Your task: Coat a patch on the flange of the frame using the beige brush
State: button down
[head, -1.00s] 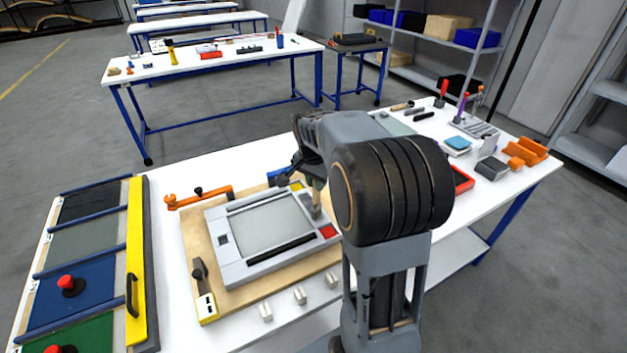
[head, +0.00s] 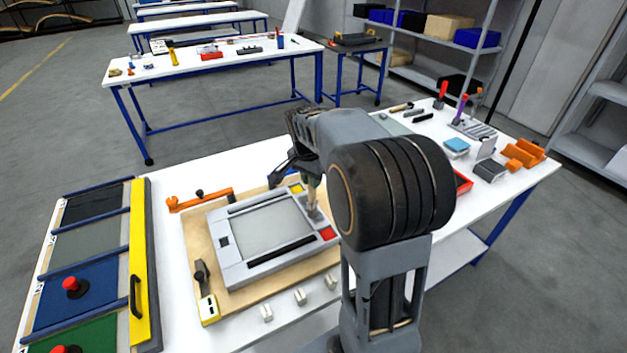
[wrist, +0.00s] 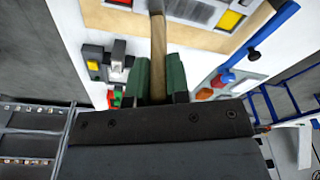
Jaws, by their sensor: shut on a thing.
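The grey frame (head: 232,262) lies flat on a wooden board, with a lighter grey panel in its middle. My gripper (wrist: 158,82) is shut on the brush's beige handle (wrist: 158,50), between green jaw pads in the wrist view. In the head view the brush (head: 312,197) points down at the right flange, between the yellow and red patches. Whether its bristles touch the flange I cannot tell. My arm hides part of the right side.
An orange clamp (head: 200,201) and a black-handled toggle clamp (head: 205,290) stand at the board's edges. Several small light blocks (head: 300,297) lie in front. A rack with a yellow bar (head: 138,260) is at left. Tools and orange holders (head: 522,152) occupy the right end.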

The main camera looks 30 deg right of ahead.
jog(key=shift+r+p, duration=1.7)
jog(key=shift+r, duration=0.85)
